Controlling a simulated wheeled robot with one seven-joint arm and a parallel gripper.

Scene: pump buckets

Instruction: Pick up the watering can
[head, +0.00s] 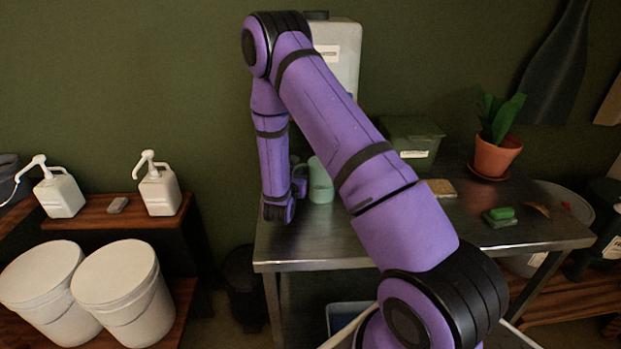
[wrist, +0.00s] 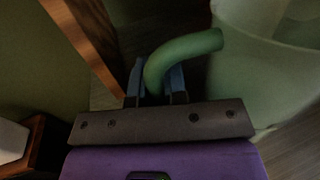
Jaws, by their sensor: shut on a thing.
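The watering can (head: 320,181) is pale green and stands on the metal table, just right of my gripper in the head view. In the wrist view its pale body (wrist: 262,62) fills the upper right, and a curved green tube-like part (wrist: 184,48) reaches left from it. My gripper (wrist: 158,84) is shut on this curved part, with one blue finger on each side of it. In the head view my gripper (head: 297,188) is at the can's left side, partly hidden by my wrist. The can's base contact is hard to make out.
The metal table (head: 330,245) also holds a green box (head: 410,140), a potted plant (head: 495,155), a tan block (head: 441,188) and a green sponge (head: 501,213). A white container (head: 338,55) stands behind my arm. Pump bottles (head: 159,190) and white buckets (head: 122,290) are at left.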

